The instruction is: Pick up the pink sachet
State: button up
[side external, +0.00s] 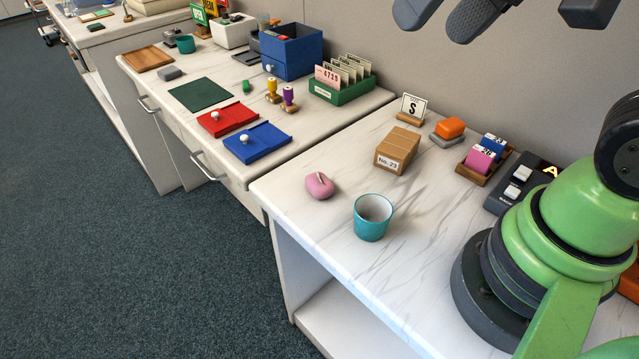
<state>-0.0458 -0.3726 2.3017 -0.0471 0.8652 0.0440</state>
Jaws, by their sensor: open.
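The pink sachet (319,186) is a small, rounded pouch with a pale mark on its top. It lies on the near white marbled worktop, close to its left edge, to the left of a teal cup. My gripper (438,17) shows at the top of the side external view as dark fingers, partly cut off by the frame. It is open, with nothing seen between its fingers. It hangs above the worktop, up and to the right of the sachet, well apart from it.
The teal cup (371,218) stands close to the sachet. A brown box (397,150) sits behind them, with an orange block (450,128) and a card holder (482,159) further right. The second worktop carries red (227,116) and blue (257,141) panels.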

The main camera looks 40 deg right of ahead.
jog(key=w+a+f+g+h, duration=0.1)
jog(key=w+a+f+g, duration=0.15)
jog(key=w+f, duration=0.65)
jog(key=n+g, duration=0.1)
jog(key=g, duration=0.1)
send_near(317, 177)
jog(key=shift+n+g+h, duration=0.3)
jog(key=shift+g+h, duration=0.1)
jog(key=shift+g, duration=0.05)
jog(key=f, duration=0.2)
jog(key=a+f, duration=0.1)
jog(key=f, duration=0.1)
jog(key=shift+a+f, duration=0.1)
jog(key=shift+f, duration=0.15)
jog(key=shift+w+d+f, duration=0.1)
jog(key=shift+w+f, duration=0.05)
jog(key=shift+f, duration=1.3)
jog(key=shift+w+d+f, duration=0.1)
jog(key=shift+w+f, duration=0.1)
jog(key=shift+f, duration=1.25)
jog(key=c, duration=1)
jog(key=shift+r, duration=0.1)
